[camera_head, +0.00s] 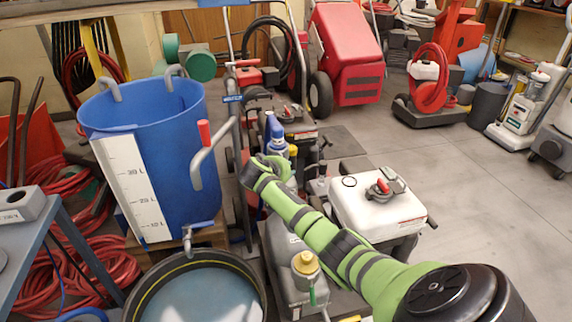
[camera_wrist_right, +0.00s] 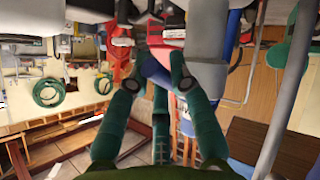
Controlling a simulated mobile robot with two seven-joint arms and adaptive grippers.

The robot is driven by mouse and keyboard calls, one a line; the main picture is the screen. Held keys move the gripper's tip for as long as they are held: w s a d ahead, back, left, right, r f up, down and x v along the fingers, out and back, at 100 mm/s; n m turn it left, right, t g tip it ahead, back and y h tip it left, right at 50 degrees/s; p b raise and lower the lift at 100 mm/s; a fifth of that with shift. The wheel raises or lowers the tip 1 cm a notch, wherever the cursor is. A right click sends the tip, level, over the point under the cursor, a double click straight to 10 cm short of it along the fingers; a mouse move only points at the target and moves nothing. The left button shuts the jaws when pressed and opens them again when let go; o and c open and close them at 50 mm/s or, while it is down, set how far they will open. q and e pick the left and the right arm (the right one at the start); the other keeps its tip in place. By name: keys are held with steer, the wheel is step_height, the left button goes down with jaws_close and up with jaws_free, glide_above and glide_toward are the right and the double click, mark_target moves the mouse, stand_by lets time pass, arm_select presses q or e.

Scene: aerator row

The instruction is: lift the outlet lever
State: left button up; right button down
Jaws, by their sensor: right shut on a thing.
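A blue tub (camera_head: 165,125) with a white scale strip stands at the left. A bent grey lever with a red grip (camera_head: 204,133) shows at its right side. Low on the tub is a metal outlet tap (camera_head: 187,236) with a short lever on top; which of the two is the outlet lever I cannot tell for sure. My right gripper (camera_head: 268,163) is to the right of the tub, apart from both levers. It looks shut on a blue bottle-like thing (camera_head: 275,135); a blue thing (camera_wrist_right: 156,72) also shows between its fingers in the wrist view. My left gripper is out of view.
A round dark basin (camera_head: 250,272) of water stands below the tap. A white-topped machine (camera_head: 375,205) is right of my arm. Red hoses (camera_head: 108,262) lie at the left, beside a grey-blue bench (camera_head: 50,235).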

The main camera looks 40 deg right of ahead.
steer(key=shift+s+r+g+y+p, duration=0.15)
steer(key=shift+r+g+y+p, duration=0.2)
steer(key=shift+p, duration=0.7)
steer(key=shift+a+r+n+g+p, duration=0.1)
steer(key=shift+r+n+g+p, duration=0.2)
steer(key=shift+p, duration=0.35)
steer(key=shift+r+g+y+p, duration=0.25)
steer(key=shift+g+y+p, duration=0.2)
steer(key=shift+p, duration=0.05)
steer(key=shift+r+n+g+y, duration=0.2)
steer(key=shift+n+g+y, duration=0.2)
steer(key=shift+g, duration=0.1)
steer(key=shift+r+g+y+b, duration=0.3)
steer(key=shift+g+b, duration=0.2)
steer(key=shift+b, duration=0.15)
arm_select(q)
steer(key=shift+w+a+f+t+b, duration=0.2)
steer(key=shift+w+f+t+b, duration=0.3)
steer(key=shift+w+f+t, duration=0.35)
arm_select(e)
steer(key=shift+r+n+g, duration=0.2)
steer(key=shift+n+g, duration=0.1)
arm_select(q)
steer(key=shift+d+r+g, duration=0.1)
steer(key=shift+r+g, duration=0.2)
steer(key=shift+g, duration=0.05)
arm_select(e)
steer(key=shift+r+g+y, duration=0.2)
steer(key=shift+g+y, duration=0.1)
steer(key=shift+s, duration=0.1)
